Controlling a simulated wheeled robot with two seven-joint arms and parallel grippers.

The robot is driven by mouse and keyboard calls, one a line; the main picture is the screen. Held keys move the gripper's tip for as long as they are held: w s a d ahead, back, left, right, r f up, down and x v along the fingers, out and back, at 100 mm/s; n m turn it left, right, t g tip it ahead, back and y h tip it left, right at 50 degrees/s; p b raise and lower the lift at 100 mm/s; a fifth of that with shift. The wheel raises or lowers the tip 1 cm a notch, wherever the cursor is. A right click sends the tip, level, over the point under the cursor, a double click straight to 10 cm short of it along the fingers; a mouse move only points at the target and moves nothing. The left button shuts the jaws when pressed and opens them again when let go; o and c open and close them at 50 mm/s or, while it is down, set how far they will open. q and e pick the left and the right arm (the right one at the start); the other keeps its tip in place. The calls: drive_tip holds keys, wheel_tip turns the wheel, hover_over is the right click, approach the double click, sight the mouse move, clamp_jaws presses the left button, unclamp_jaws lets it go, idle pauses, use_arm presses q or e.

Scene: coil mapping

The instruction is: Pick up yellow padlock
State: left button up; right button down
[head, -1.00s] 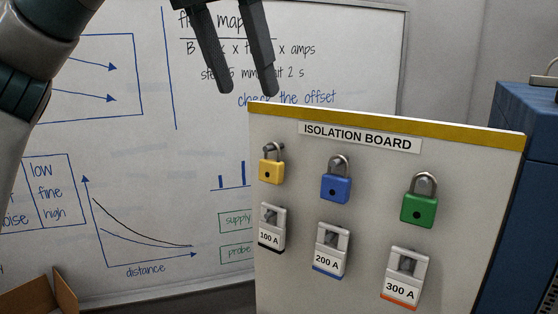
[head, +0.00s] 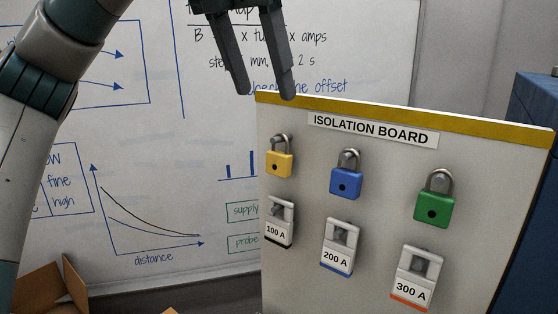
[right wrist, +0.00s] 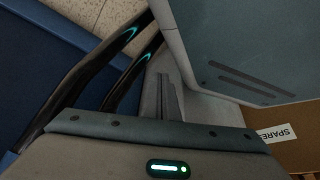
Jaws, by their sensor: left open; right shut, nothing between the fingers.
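The yellow padlock (head: 279,162) hangs by its grey shackle near the left edge of the isolation board (head: 385,180) in the head view. A blue padlock (head: 346,182) and a green padlock (head: 434,209) hang to its right in the same row. My left gripper (head: 267,95) is open and empty, fingers pointing down, by the board's top left corner and above the yellow padlock, apart from it. My right gripper (right wrist: 171,88) shows in the right wrist view, its fingers together with nothing between them.
Below the padlocks are breakers marked 100 A (head: 279,222), 200 A (head: 338,247) and 300 A (head: 415,279). A whiteboard (head: 150,190) stands behind. A cardboard box (head: 50,290) is at the lower left, a blue cabinet (head: 535,130) at the right. A box with a SPARE label (right wrist: 277,133) shows in the right wrist view.

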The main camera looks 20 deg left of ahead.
use_arm(q)
drive_tip(key=p, duration=0.2)
approach(281, 153)
drive_tip(key=x, duration=0.5)
drive_tip(key=shift+w+d+r, duration=0.1)
drive_tip(key=shift+w, duration=0.2)
drive_tip(key=shift+f, duration=0.35)
drive_tip(key=p+x, duration=0.2)
drive_tip(key=x, duration=0.2)
drive_tip(key=shift+w+f, duration=0.25)
drive_tip(key=shift+f, duration=0.1)
use_arm(e)
drive_tip(key=s+d+f+g+h, duration=0.1)
drive_tip(key=s+d+g, duration=0.3)
drive_tip(key=s, duration=1)
drive_tip(key=shift+s+d+f, duration=0.2)
drive_tip(key=shift+s+d, duration=0.15)
drive_tip(key=shift+d, duration=0.6)
use_arm(q)
drive_tip(key=shift+c, duration=0.3)
